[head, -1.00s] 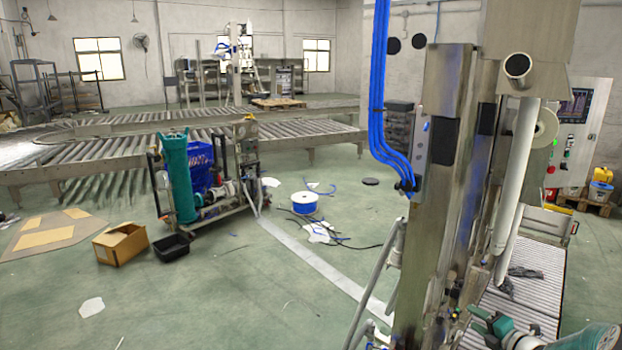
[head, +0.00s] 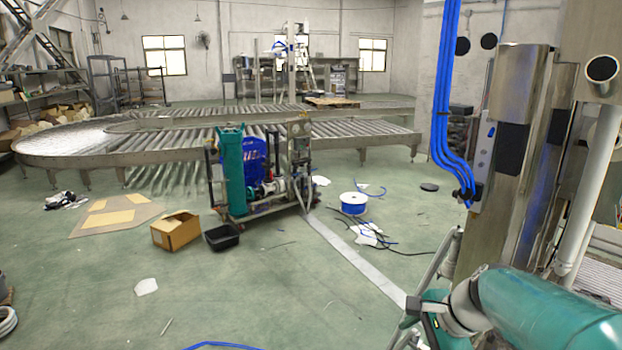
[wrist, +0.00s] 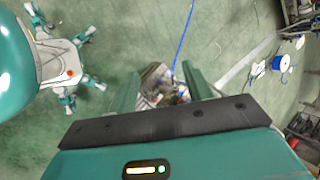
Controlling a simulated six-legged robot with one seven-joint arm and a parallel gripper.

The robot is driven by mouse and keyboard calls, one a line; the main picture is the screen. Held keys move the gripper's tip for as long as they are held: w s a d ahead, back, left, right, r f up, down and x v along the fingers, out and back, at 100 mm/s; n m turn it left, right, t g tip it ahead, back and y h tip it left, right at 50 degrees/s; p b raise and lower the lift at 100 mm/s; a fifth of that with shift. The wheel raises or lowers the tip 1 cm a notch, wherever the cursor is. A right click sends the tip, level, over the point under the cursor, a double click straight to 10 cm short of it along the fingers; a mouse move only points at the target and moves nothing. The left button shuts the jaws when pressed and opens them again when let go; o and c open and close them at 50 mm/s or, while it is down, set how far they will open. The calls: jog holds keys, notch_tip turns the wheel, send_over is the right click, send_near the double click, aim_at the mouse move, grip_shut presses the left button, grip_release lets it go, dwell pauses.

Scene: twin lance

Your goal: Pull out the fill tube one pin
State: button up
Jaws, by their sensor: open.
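A steel filling machine (head: 505,175) stands at the right in the head view. A pale upright tube (head: 590,185) runs down its right side. I cannot make out a pin on it. My teal arm crosses in front of the machine's lower part and hides some of it. In the wrist view, my gripper (wrist: 162,88) shows two teal fingers set apart, with nothing held between them. Past the fingers lies a blurred metal and brown patch (wrist: 158,84) that I cannot identify, with a blue hose (wrist: 182,48) running up from it.
Blue hoses (head: 446,100) hang beside the machine. A teal pump cart (head: 232,175), an open cardboard box (head: 176,231), a black tray (head: 221,237) and a blue-and-white spool (head: 353,203) stand on the floor. A roller conveyor (head: 130,150) lies behind. The green floor at front left is mostly clear.

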jog(key=s+a+r+n+h, duration=0.2)
jog(key=s+n, duration=0.5)
jog(key=s+a+r+n+t+h, duration=0.1)
jog(key=s+n+h, duration=0.1)
jog(key=s+n, duration=0.5)
jog(key=shift+s+a+r+n, duration=0.35)
jog(key=shift+n, duration=0.45)
